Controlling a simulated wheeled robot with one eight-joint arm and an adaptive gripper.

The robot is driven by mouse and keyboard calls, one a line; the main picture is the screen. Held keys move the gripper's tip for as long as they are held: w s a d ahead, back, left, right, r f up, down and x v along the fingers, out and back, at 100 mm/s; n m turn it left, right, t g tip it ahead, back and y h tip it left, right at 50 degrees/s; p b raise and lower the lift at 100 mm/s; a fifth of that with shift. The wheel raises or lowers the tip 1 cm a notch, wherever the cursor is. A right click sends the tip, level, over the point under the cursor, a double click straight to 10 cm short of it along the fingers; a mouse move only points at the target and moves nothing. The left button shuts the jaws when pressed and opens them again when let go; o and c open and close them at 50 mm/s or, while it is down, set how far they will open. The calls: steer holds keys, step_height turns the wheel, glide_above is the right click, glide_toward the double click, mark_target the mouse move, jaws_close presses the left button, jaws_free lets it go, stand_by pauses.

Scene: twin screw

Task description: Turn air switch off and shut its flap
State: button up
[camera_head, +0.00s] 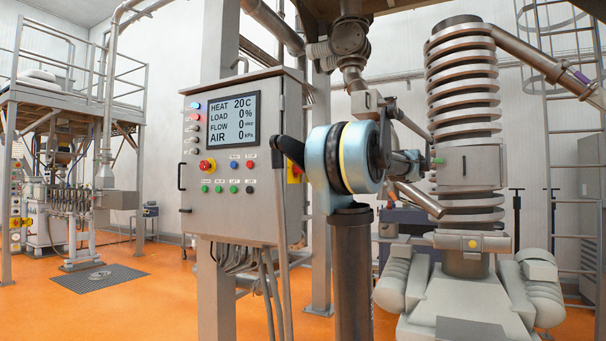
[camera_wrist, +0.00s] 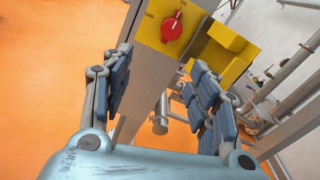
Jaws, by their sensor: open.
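In the wrist view, the red round air switch (camera_wrist: 171,28) sits on a yellow plate (camera_wrist: 149,35) at the top centre. Its white mark points up toward the ON label; the OFF label is to its left. The yellow flap (camera_wrist: 232,47) stands open to the right of the switch, leaving it uncovered. My gripper (camera_wrist: 160,88) is open and empty, its blue-padded fingers spread to the left and right, below the switch and apart from it. In the head view, yellow and red parts (camera_head: 296,171) show on the cabinet's right side, partly hidden by my arm.
The grey control cabinet (camera_head: 232,205) has a lit screen (camera_head: 233,121), buttons and cables below. A large ribbed machine (camera_head: 463,135) stands at the right. Pipes run beside the yellow flap in the wrist view. The orange floor (camera_head: 130,300) is open at the left.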

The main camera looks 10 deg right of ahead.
steer(key=w+r+x, duration=0.1)
steer(key=r+x, duration=0.1)
steer(key=x, duration=1.4)
steer(key=shift+w+d+m+t, duration=0.25)
steer(key=shift+w+m+t, duration=0.05)
steer(key=shift+r, duration=0.1)
steer(key=c, duration=1.1)
